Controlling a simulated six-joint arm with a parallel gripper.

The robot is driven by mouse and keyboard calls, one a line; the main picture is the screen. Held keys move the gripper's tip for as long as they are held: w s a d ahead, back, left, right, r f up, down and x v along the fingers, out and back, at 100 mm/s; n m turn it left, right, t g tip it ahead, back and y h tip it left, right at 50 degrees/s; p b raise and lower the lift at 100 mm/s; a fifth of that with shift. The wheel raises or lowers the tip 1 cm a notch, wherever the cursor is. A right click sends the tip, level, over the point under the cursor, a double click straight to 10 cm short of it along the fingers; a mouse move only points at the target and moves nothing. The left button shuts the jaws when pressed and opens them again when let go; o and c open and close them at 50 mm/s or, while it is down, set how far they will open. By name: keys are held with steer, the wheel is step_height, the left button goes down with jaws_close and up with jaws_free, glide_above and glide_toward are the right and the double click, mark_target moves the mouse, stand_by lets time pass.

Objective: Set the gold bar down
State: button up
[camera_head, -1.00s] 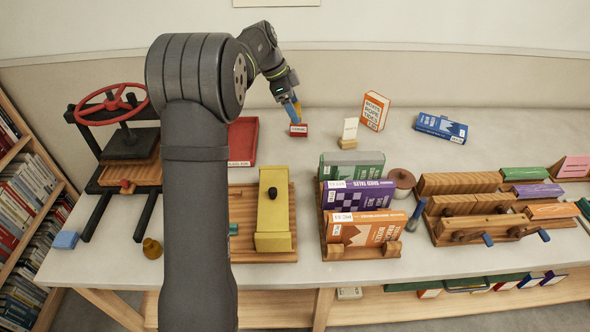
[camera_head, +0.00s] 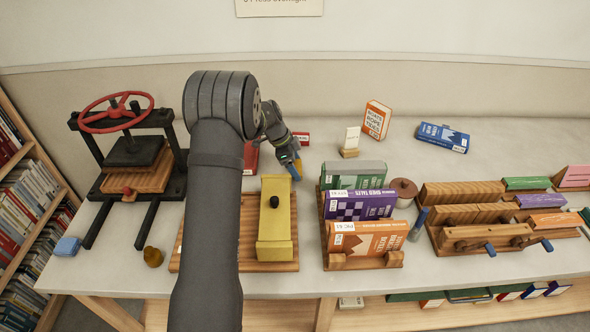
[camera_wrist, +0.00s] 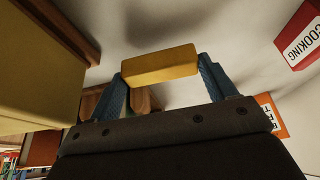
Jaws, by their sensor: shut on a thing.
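The gold bar (camera_wrist: 160,66) lies crosswise between the two blue fingertips of my gripper (camera_wrist: 164,76) in the wrist view. My gripper is shut on it, with pale tabletop beyond. In the head view my gripper (camera_head: 293,168) is over the table behind the yellow block (camera_head: 275,235) and left of the book rack. The bar is hard to make out there. I cannot tell whether the bar touches the table.
The book rack (camera_head: 336,261) holds several upright books. A black press with a red wheel (camera_head: 115,113) is at the left.

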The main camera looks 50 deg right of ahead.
steer(key=shift+f, duration=1.1)
steer(key=shift+f, duration=0.15)
steer(key=o, duration=1.3)
steer(key=v, duration=1.2)
steer(key=shift+s, duration=0.1)
